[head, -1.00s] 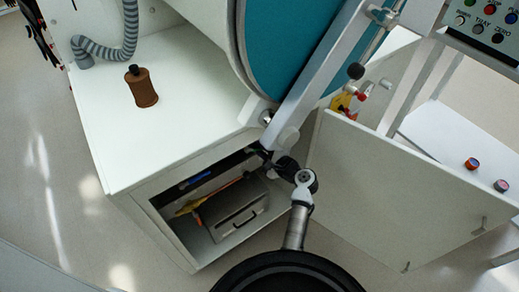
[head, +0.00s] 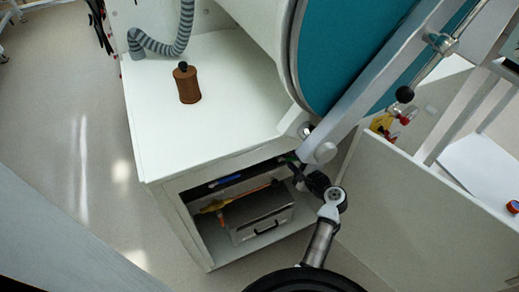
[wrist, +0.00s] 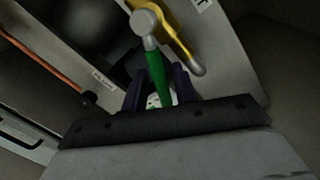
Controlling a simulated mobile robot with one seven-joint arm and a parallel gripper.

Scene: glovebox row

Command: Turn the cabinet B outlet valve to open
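In the wrist view a valve with a green lever (wrist: 156,72) and a round grey hub (wrist: 144,22) is straight ahead of me. My gripper (wrist: 159,77) has its two dark fingers close on either side of the green lever, and looks shut on it. The lever's end reaches back between the fingers toward the palm. The labels nearby are too small to read, so I cannot confirm which valve it is. In the head view my gripper (head: 295,166) is at the top right of the open cabinet bay, and the lever is mostly hidden there.
An orange rod (wrist: 45,60) runs at the left. A grey metal box (head: 259,217) fills the bay's lower right. A brown bottle (head: 187,86) stands on the white cabinet top (head: 235,75). A white panel (head: 420,215) is at right.

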